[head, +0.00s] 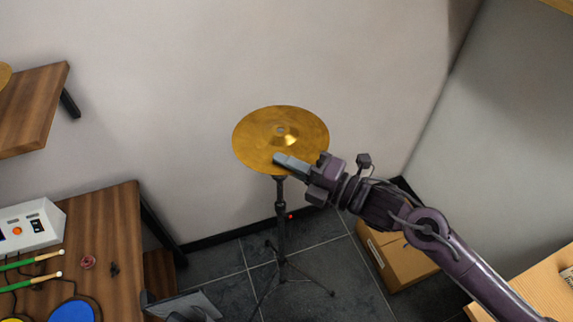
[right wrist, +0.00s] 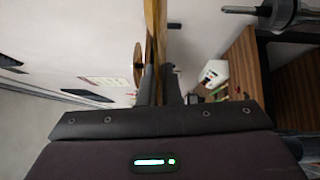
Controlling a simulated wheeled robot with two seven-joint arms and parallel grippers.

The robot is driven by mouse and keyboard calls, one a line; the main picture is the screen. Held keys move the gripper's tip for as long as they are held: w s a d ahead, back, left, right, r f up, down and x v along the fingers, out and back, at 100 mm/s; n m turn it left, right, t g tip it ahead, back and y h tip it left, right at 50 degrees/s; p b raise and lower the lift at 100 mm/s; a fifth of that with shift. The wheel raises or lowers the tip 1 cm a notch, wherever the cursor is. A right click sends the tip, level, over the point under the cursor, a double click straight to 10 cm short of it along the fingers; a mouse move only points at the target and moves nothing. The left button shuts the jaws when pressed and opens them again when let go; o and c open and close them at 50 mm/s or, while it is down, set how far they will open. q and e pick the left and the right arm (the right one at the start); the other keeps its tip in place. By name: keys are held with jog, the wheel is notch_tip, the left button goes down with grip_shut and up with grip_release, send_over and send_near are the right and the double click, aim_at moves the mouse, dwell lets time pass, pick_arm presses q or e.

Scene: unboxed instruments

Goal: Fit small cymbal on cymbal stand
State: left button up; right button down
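A round golden cymbal (head: 258,141) with a centre hole is held out by my right gripper (head: 277,159). The gripper is shut on its near rim. In the right wrist view the cymbal (right wrist: 154,32) shows edge-on between the two fingers (right wrist: 159,85). The black cymbal stand (head: 282,225) stands upright on the floor below the cymbal, which hides its top in the head view. In the right wrist view the stand's thin tip and thicker collar (right wrist: 283,15) show to the right of the cymbal, with a gap between them. My left gripper is not in view.
A wooden desk (head: 115,225) at left bears a white box (head: 32,224), green sticks and a blue pad (head: 72,311). A wooden shelf (head: 45,95) holds another golden disc (head: 4,74). A cardboard box (head: 400,262) stands on the floor at right. The wall is behind.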

jog(key=shift+w+a+f+n+g+y, duration=0.1)
jog(key=shift+a+n+g+y, duration=0.1)
jog(key=shift+n+g+y, duration=0.3)
jog(key=shift+d+f+b, duration=0.1)
jog(key=shift+f+b, duration=0.2)
jog(key=shift+f, duration=0.1)
jog(key=shift+f+b, duration=1.25)
jog(key=shift+f, duration=0.7)
jog(key=shift+d, duration=0.15)
jog(key=shift+f+b, duration=0.2)
jog(key=shift+b, duration=0.15)
jog(key=shift+f+b, duration=0.3)
jog(key=shift+f+b, duration=1.3)
jog(key=shift+f, duration=0.05)
jog(key=shift+f+b, duration=1.45)
jog(key=shift+f, duration=0.1)
